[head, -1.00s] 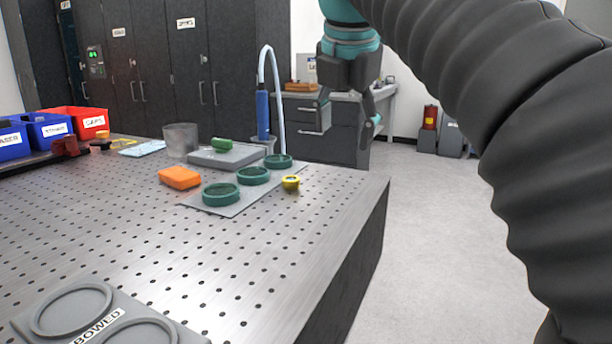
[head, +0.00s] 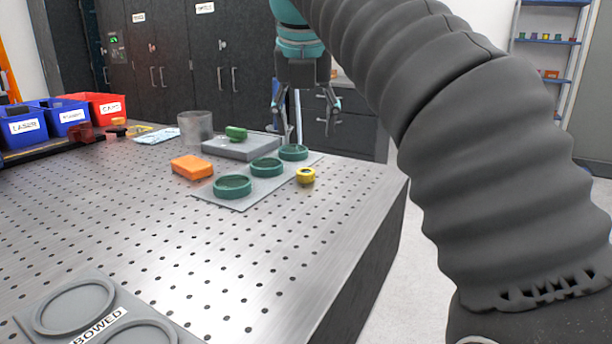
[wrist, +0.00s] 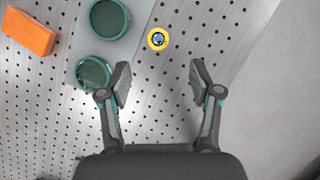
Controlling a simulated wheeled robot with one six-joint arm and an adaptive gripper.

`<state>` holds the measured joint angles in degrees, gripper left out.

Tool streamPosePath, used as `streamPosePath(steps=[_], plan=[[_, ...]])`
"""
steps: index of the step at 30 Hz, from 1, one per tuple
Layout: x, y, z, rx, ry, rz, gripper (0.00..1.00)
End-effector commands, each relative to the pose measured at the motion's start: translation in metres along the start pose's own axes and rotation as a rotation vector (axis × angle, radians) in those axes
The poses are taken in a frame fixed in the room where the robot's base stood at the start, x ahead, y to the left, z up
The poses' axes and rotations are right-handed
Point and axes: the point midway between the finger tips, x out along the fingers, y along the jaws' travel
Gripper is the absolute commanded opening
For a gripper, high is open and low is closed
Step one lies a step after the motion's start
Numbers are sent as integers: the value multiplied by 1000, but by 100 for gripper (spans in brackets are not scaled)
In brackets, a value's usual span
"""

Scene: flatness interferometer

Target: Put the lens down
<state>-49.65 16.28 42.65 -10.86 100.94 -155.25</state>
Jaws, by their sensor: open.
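A small round piece with a yellow rim (head: 306,176) sits on the perforated table, right of a grey plate. It looks like a lens or a capped part; in the wrist view its yellow ring (wrist: 150,45) has a bluish centre. My gripper (head: 306,128) is open and empty, above the far right part of the table. In the wrist view my gripper (wrist: 160,76) has its fingers spread, with the yellow-rimmed piece ahead of the gap, apart from both. Green round holders (head: 232,187) stand in a row on the grey plate (head: 236,203); I cannot tell whether they contain glass.
An orange block (head: 192,167) and a grey slab (head: 240,149) with a green piece on it (head: 236,132) lie nearby. A clear cup (head: 195,127) stands behind. A tray marked BOWED (head: 60,335) is at the near left. The table's right edge drops to open floor.

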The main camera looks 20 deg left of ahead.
Motion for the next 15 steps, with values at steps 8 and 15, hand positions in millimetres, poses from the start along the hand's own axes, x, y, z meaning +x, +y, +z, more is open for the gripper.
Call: streamPosePath(steps=[8,15], plan=[[35,-1,0,3,2,-1,64],[48,-1,-1,3,1,0,64]])
